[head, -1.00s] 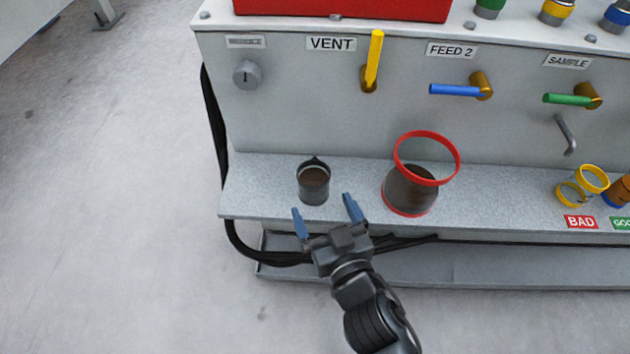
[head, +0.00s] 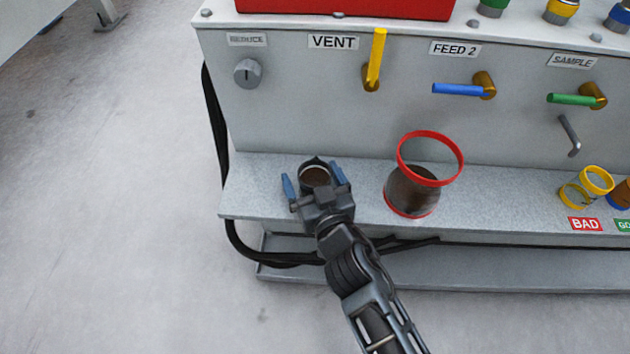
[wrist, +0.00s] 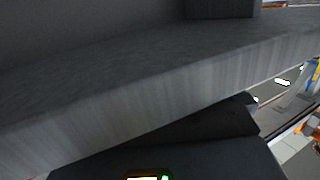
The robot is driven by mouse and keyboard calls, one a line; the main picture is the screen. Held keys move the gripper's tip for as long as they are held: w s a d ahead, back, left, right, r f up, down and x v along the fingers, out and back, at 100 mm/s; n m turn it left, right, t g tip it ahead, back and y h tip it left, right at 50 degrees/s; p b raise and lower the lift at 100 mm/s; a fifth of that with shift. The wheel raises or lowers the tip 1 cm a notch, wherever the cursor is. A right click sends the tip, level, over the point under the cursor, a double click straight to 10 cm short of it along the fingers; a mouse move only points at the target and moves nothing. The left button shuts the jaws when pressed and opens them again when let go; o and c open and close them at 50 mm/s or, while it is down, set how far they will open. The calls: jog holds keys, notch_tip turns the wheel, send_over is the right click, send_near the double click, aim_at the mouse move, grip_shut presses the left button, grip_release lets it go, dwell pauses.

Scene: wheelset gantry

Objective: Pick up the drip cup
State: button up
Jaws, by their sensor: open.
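The drip cup is the small dark cup (head: 314,172) with a pouring lip and brown contents, upright on the grey ledge at the left, below the VENT label. My gripper (head: 314,183) is open, with one blue finger to the left of the cup and the other to its right. The gripper body hides the cup's lower front in the head view. I cannot tell whether the fingers touch it. The wrist view shows mostly the ledge front edge (wrist: 150,95), with a dark shape cut off at its top edge that may be the cup.
A larger red-rimmed container (head: 412,190) stands on the ledge (head: 255,195) to the right of the cup. The panel behind carries a grey knob (head: 247,73), a yellow lever (head: 376,60) and a blue lever (head: 460,89). The ledge's left end is clear.

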jog(key=shift+c, duration=0.3)
jog(key=c, duration=1.1)
jog(key=shift+r, duration=0.1)
